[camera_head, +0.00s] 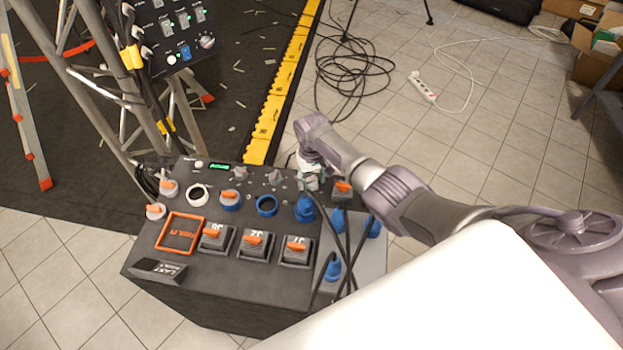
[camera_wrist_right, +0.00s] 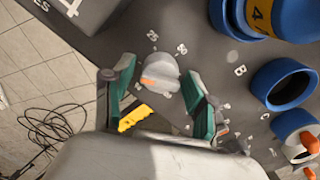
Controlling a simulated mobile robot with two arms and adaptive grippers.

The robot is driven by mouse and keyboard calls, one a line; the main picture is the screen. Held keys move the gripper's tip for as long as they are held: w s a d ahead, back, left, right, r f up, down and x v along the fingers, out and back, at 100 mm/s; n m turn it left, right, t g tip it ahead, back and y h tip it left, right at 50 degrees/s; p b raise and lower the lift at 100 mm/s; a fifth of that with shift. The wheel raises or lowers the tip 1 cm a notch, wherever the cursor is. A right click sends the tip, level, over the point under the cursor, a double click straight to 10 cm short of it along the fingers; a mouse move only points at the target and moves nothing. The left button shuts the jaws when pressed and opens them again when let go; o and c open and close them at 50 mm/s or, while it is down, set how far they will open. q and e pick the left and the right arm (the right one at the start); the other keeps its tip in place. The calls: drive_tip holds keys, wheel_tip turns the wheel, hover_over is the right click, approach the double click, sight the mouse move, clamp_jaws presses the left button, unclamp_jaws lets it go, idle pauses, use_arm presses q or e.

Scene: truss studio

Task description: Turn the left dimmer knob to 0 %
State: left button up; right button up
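The dark control console (camera_head: 215,285) stands in the middle of the head view, with small grey knobs on its far part. One grey knob (camera_head: 240,172) and another grey knob (camera_head: 275,176) stand clear of my arm. My right gripper (camera_head: 307,168) is at the far right part of the panel and partly hides what is under it. In the right wrist view, a round grey knob (camera_wrist_right: 160,74) with an orange mark lies between the tips of my open right gripper (camera_wrist_right: 160,85), with gaps at both sides. I cannot tell whether it is the left dimmer. My left gripper is not in view.
Blue sockets (camera_head: 304,209) with black cables rise close to the right gripper. Orange-handled switches (camera_head: 255,243) fill the near panel. A truss (camera_head: 100,85) with a second control box (camera_head: 180,35) stands at the far left. Cables (camera_head: 355,75) lie on the tiled floor.

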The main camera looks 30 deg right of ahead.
sight(311, 179)
drive_tip(key=shift+r, duration=0.1)
wheel_tip(311, 179, up, 12)
idle(0.7)
idle(0.4)
